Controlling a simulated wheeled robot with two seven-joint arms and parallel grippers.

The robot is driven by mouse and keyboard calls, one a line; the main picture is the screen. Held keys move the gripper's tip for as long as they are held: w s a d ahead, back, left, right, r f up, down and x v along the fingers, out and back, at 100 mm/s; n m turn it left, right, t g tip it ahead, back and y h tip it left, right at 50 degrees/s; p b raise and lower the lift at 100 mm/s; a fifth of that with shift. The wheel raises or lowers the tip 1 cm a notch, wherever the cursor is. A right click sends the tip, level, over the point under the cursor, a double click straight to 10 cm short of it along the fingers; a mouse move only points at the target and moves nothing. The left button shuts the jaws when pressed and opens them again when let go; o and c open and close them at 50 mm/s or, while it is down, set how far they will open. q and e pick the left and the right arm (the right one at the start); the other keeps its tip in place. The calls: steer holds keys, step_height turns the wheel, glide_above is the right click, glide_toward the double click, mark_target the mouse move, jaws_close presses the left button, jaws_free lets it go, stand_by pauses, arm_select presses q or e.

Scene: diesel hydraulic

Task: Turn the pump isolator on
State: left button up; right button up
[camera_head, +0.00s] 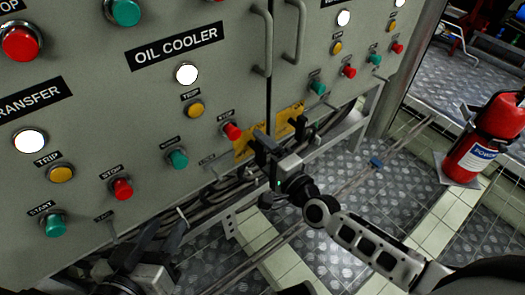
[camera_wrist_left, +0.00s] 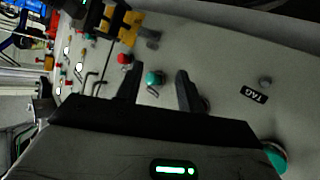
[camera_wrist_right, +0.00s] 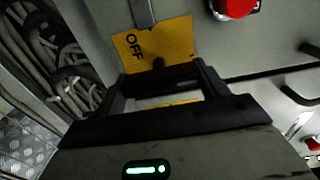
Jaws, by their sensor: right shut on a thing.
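Two yellow isolator plates sit low on the grey cabinet, the left one (camera_head: 243,150) and the right one (camera_head: 286,122); I cannot read which is the pump's. My right gripper (camera_head: 264,143) is at the left plate, shut on a dark isolator handle in front of it. In the right wrist view the fingers (camera_wrist_right: 168,82) close around that dark bar, and the plate (camera_wrist_right: 178,40) behind reads OFF. The handle is mostly hidden by the fingers. My left gripper (camera_wrist_left: 157,82) is open and empty, in front of the panel with a green button (camera_wrist_left: 154,77) beyond its fingers.
Red buttons (camera_head: 232,131), green buttons (camera_head: 178,159) and amber buttons (camera_head: 195,109) project from the cabinet near the grippers. Vertical door handles (camera_head: 262,40) stand above. Cables (camera_wrist_right: 40,50) run beneath. A fire extinguisher (camera_head: 489,135) stands at right; the floor between is mostly clear.

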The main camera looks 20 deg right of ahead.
steer(key=o, duration=1)
steer(key=shift+s, duration=0.1)
arm_select(q)
steer(key=shift+w+a+f+g+y+p, duration=0.15)
steer(key=shift+f+g+p, duration=0.1)
steer(key=shift+f+p, duration=0.25)
steer(key=shift+a+f+g+y+p, duration=0.15)
steer(key=shift+f+g+p, duration=0.1)
steer(key=shift+f+p, duration=0.2)
arm_select(e)
steer(key=v, duration=1.5)
steer(key=shift+s+d, duration=0.15)
steer(key=shift+s, duration=0.25)
arm_select(q)
steer(key=shift+r, duration=0.2)
